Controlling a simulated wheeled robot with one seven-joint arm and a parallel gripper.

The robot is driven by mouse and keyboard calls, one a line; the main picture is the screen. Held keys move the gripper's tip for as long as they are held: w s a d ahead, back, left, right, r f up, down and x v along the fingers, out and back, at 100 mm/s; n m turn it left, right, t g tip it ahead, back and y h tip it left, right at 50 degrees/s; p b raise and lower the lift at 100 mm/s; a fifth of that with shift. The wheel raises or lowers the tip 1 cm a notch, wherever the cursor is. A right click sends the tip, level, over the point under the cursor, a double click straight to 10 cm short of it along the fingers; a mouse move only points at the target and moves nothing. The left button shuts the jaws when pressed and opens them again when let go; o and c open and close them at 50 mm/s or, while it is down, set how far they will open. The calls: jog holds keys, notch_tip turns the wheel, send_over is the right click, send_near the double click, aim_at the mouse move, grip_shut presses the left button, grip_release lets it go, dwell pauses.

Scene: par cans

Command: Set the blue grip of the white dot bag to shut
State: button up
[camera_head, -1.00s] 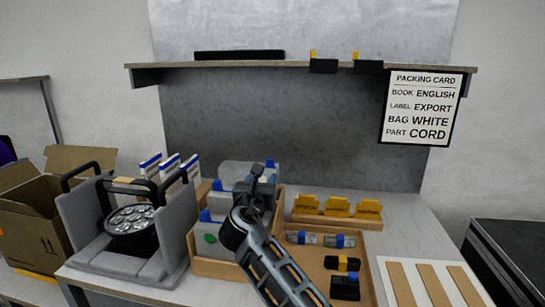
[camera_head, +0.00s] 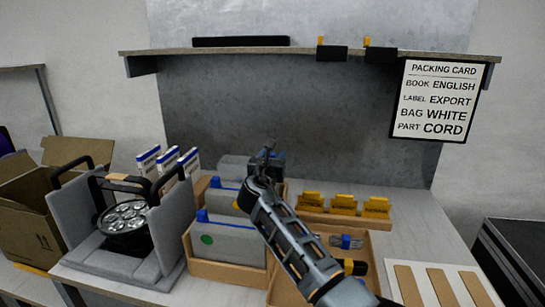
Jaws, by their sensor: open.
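A wooden box (camera_head: 229,272) holds grey bags one behind another. The front bag (camera_head: 235,243) has a green dot and a blue grip (camera_head: 203,215) at its upper left. The middle bag (camera_head: 224,197) has a blue grip (camera_head: 216,183) at its left end and a yellowish spot beside my arm. The rear bag (camera_head: 233,166) is partly behind my gripper; its grip is hidden. I see no white dot. My gripper (camera_head: 268,154) is open, at the rear bag's right end; I cannot tell whether it touches.
A padded stand with a lamp (camera_head: 125,228) and an open carton (camera_head: 25,215) are on the left. Yellow cards (camera_head: 343,203) and a tray of parts lie right of my arm. A shelf (camera_head: 225,62) spans above, with a packing card (camera_head: 436,100).

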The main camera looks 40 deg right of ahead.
jog(key=shift+w+d, duration=0.15)
grip_shut()
dwell(0.4)
